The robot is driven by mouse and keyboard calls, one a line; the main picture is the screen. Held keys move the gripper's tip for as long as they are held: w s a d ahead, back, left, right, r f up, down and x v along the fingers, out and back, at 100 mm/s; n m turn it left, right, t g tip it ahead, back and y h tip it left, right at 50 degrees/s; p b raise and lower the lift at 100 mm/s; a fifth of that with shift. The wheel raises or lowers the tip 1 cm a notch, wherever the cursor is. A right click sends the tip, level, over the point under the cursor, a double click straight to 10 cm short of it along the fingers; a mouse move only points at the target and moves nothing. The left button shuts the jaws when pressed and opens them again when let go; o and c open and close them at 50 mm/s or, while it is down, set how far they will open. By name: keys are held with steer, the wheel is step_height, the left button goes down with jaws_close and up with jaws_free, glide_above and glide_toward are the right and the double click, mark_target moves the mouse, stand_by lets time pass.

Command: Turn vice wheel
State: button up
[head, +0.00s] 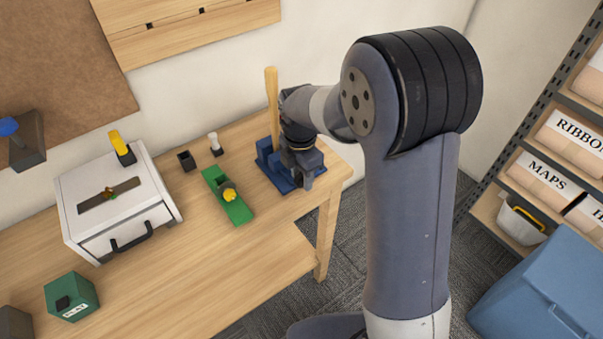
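A blue vice (265,160) stands near the right end of the wooden workbench. A light wooden bar (271,100) stands upright at it. My arm reaches over from the right, and my gripper (304,178) points down at the vice's right side. The gripper covers that part of the vice. I cannot make out the vice wheel, which is likely hidden by the gripper. The fingers are small and dark, so whether they are open, shut or touching the vice does not show.
A green plane (238,210) with a yellow knob lies left of the vice. Small dark and white-topped items stand behind it. A white box (90,230) with a handle and a green box (72,297) are further left. Shelves (540,170) and a blue bin (550,290) are right.

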steer(key=shift+c, duration=0.5)
jaws_close()
steer(key=h, duration=0.1)
steer(key=t+h+b, duration=0.1)
steer(key=t+h, duration=0.1)
steer(key=shift+s+a+f+b, duration=0.2)
steer(key=shift+s+a+b, duration=0.1)
steer(key=shift+a, duration=0.1)
steer(key=shift+a+f+t+h+b, duration=0.1)
steer(key=shift+t+h+b, duration=0.7)
steer(key=shift+t+h, duration=0.65)
steer(key=shift+h, duration=0.35)
steer(key=shift+o, duration=0.5)
jaws_free()
